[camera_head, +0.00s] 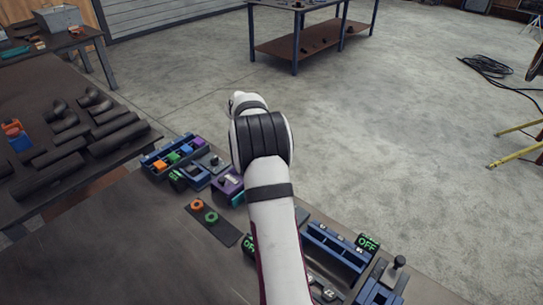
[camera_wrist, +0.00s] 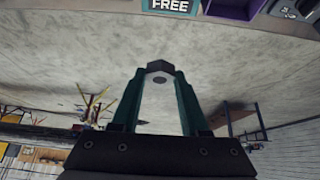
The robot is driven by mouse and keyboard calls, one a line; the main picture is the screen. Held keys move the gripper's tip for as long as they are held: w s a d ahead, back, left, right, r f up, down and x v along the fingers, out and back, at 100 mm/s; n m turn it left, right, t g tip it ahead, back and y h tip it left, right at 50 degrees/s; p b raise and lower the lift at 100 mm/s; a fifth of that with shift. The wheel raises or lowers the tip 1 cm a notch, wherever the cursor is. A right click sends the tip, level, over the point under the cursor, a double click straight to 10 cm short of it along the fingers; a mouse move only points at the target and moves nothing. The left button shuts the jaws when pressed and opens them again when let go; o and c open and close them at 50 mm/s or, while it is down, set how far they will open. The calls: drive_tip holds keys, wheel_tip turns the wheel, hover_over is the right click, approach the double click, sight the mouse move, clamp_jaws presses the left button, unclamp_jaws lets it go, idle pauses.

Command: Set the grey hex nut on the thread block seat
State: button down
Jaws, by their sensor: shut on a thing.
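My gripper (camera_wrist: 160,74) shows in the wrist view with its teal fingers closed on a grey hex nut (camera_wrist: 160,67). The nut sits between the fingertips, dark on its upper face, with a round hole showing below. Open floor lies behind it in that view, and no contact with anything else shows. In the head view my arm hides the gripper and the nut. I cannot tell for certain which fixture is the thread block seat.
A dark mat (camera_head: 228,232) holds an orange nut (camera_head: 197,205) and a green nut (camera_head: 211,217). Blue trays and a purple fixture (camera_head: 229,185) line the table's far edge. A teal FREE sign (camera_wrist: 172,5) shows in the wrist view. The table's left front is clear.

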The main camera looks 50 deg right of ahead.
drive_tip(key=s+a+f+m+g, duration=0.1)
drive_tip(key=a, duration=0.1)
drive_tip(key=s+a+f+m, duration=0.1)
drive_tip(key=a+f+m, duration=0.1)
drive_tip(key=s+a+f+m+g, duration=0.1)
drive_tip(key=a+f+m, duration=0.1)
drive_tip(key=shift+a+g+y, duration=0.3)
drive_tip(key=shift+a, duration=0.05)
drive_tip(key=s+a+f+m+g, duration=0.1)
drive_tip(key=s+a+m, duration=0.1)
drive_tip(key=s+a+f+m+y, duration=0.1)
drive_tip(key=s+a+m, duration=0.1)
drive_tip(key=a, duration=0.1)
drive_tip(key=s+a+f+m+g+y, duration=0.1)
drive_tip(key=s+a+m, duration=0.1)
drive_tip(key=a+m, duration=0.1)
drive_tip(key=shift+f+g, duration=0.3)
drive_tip(key=shift+f, duration=1.15)
drive_tip(key=shift+f, duration=0.15)
drive_tip(key=shift+f, duration=0.3)
